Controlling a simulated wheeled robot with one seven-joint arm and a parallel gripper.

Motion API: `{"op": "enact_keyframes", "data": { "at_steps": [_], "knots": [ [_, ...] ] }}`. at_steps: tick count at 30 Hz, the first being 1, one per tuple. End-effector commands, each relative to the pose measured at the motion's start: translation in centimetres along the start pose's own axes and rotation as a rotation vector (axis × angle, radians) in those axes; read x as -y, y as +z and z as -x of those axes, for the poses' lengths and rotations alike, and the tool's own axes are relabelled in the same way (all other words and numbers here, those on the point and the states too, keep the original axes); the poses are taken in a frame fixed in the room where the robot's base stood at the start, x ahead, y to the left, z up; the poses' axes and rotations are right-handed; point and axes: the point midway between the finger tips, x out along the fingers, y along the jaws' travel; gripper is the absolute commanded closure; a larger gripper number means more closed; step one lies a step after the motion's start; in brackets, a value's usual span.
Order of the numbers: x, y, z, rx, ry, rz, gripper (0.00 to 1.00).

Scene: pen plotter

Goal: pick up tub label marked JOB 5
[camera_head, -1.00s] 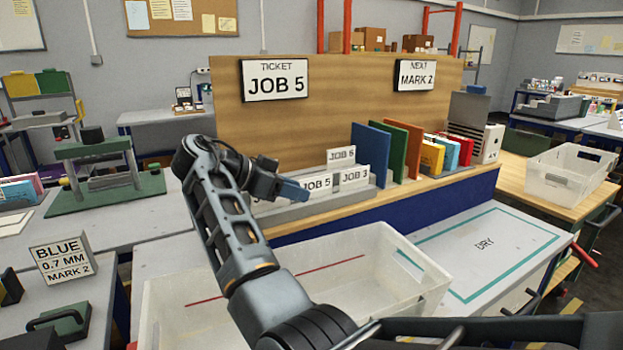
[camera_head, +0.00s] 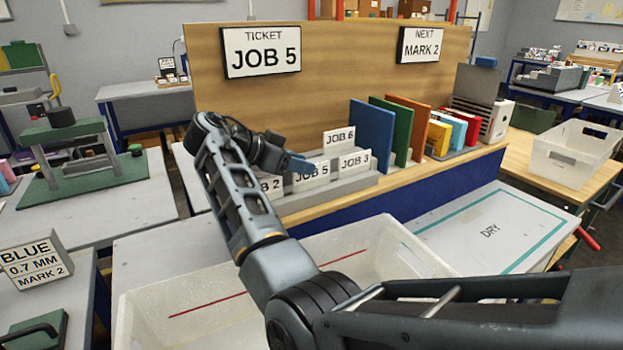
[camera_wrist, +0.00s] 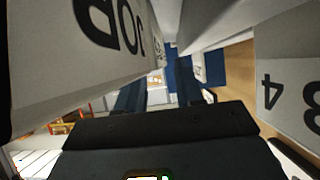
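The tub label marked JOB 5 (camera_head: 311,175) stands upright in the front row of a grey stepped rack, between the JOB 2 label (camera_head: 271,185) and the JOB 3 label (camera_head: 355,162). The JOB 6 label (camera_head: 338,138) stands behind. My gripper (camera_head: 301,163) is at the upper left of JOB 5, partly hidden by my arm; contact cannot be told. In the wrist view my gripper (camera_wrist: 158,92) has its dark blue fingers apart. A large label with JOB upside down (camera_wrist: 85,45) is at left, its number cut off. A JOB 4 label (camera_wrist: 292,85) is at right.
A wooden board (camera_head: 330,75) with a JOB 5 ticket sign (camera_head: 261,51) rises behind the rack. Coloured upright panels (camera_head: 371,138) stand right of the labels. A translucent tub (camera_head: 400,240) is in front. The mat marked DRY (camera_head: 490,231) is clear.

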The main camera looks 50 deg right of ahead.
Motion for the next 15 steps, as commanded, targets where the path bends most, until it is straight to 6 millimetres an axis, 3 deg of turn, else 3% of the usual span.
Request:
{"op": "enact_keyframes", "data": {
  "at_steps": [7, 15],
  "knots": [
    [-0.1, -0.2, -3.3, -0.001, 0.002, 0.001, 0.64],
    [-0.1, -0.1, -3.8, 0.000, 0.001, 0.001, 0.64]
  ]
}}
